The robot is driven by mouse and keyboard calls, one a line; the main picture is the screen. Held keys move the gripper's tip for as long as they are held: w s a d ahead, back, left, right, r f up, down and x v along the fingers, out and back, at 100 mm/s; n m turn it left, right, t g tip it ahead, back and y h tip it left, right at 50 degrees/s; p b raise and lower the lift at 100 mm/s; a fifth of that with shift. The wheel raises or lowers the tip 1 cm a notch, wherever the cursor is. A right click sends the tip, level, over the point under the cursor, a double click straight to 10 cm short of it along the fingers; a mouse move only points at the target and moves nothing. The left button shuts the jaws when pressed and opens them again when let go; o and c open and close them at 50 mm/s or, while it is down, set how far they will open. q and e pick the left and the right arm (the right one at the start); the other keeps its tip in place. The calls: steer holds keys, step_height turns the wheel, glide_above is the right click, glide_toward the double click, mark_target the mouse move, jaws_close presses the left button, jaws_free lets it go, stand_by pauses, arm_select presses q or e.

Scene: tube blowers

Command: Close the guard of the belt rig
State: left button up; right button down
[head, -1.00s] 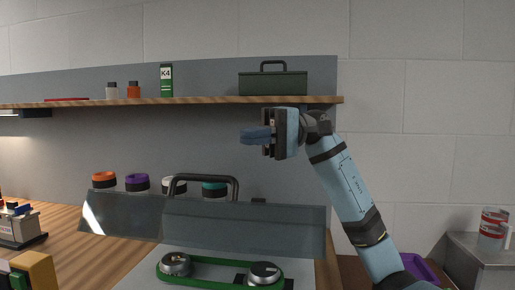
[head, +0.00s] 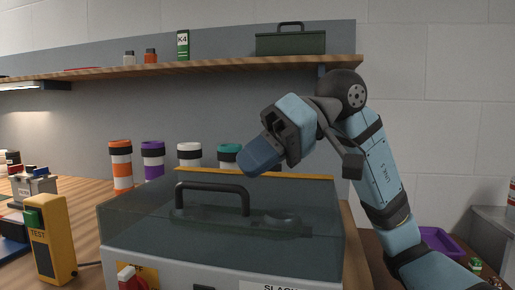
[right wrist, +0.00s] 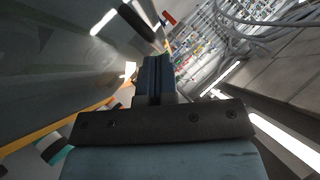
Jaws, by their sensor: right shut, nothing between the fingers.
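The belt rig's guard (head: 290,205) is a smoky transparent cover with a dark handle (head: 212,188) on top. In the head view it lies down over the rig, and the belt and pulleys show dimly through it. The rig's base (head: 215,276) is a light housing below it, with a red knob at its front. My right gripper (head: 246,165) is shut and empty, just above the back right part of the guard. In the right wrist view its fingers (right wrist: 152,72) are together, beside a greyish see-through surface. My left gripper is not in view.
A yellow box with a green button (head: 50,240) stands left of the rig. Several capped cylinders, one with an orange cap (head: 120,166), stand behind it. A shelf (head: 250,66) runs above, holding a green toolbox (head: 290,40). A purple tray (head: 440,241) is at right.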

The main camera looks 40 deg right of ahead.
steer(key=shift+s+a+f, duration=0.1)
steer(key=shift+f, duration=0.4)
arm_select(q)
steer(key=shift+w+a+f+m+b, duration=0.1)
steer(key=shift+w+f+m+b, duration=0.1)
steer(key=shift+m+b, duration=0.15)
arm_select(e)
steer(key=shift+s+a+f+n+h, duration=0.1)
steer(key=shift+f+n+h, duration=0.2)
steer(key=shift+f, duration=0.15)
arm_select(q)
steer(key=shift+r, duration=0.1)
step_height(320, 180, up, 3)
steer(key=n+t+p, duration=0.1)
steer(key=p, duration=0.2)
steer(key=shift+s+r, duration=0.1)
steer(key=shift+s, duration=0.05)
arm_select(e)
steer(key=v, duration=1.4)
steer(key=shift+s, duration=0.2)
